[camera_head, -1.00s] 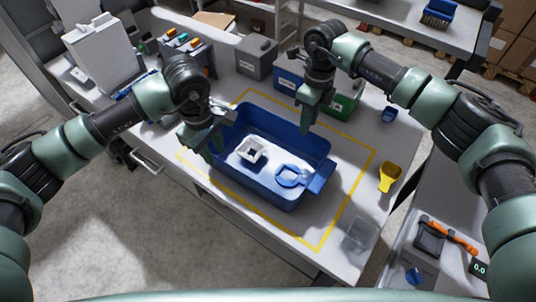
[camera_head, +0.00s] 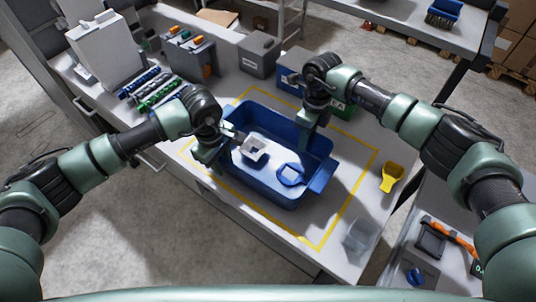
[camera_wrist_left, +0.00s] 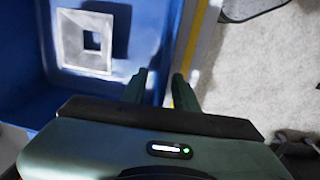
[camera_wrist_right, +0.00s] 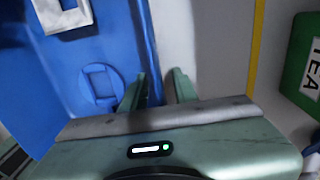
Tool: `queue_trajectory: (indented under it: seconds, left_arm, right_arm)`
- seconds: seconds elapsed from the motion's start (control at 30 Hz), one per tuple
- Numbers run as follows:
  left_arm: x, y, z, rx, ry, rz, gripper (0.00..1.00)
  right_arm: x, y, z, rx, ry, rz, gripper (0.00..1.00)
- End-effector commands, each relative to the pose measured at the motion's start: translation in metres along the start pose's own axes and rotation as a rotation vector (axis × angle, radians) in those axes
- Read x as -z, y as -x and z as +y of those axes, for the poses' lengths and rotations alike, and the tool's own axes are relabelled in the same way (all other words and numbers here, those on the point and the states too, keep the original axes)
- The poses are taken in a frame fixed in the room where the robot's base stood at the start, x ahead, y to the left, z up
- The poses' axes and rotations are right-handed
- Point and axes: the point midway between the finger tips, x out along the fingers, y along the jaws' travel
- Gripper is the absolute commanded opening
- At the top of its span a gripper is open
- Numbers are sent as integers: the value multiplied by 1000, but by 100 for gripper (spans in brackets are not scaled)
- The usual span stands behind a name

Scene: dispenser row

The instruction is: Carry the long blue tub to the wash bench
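The long blue tub (camera_head: 265,188) sits on the table inside a yellow outline. In it lie a white square piece with an opening (camera_head: 252,149) and a blue round-cornered piece (camera_head: 290,174). My left gripper (camera_head: 208,160) is at the tub's left wall; the left wrist view shows its fingers (camera_wrist_left: 158,88) apart, with the tub's wall between them. My right gripper (camera_head: 311,128) is at the far right wall; the right wrist view shows its fingers (camera_wrist_right: 158,90) apart, the wall between or close beside them. I cannot tell which bench is the wash bench.
Grey (camera_head: 260,55), blue (camera_head: 292,66) and green boxes stand behind the tub. A yellow scoop (camera_head: 392,177) and a clear container (camera_head: 357,237) lie to its right. Coloured rolls (camera_head: 155,92) lie left. Another bench with a brush (camera_head: 443,13) is at the upper right.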

Motion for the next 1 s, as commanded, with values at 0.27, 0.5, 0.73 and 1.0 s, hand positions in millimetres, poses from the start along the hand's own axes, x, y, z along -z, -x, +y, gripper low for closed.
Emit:
queue_trajectory:
  seconds: [0.27,0.5,0.73,1.0]
  left_arm:
    - [0,0,0,0,1,0,0]
    - [0,0,0,0,1,0,0]
    - [0,1,0,0,1,0,0]
    - [0,1,0,0,1,0,0]
  right_arm:
    - [0,0,0,0,0,0,0]
    - [0,1,0,0,0,0,0]
    - [0,1,0,0,0,-1,0]
    - [0,1,0,0,0,-1,0]
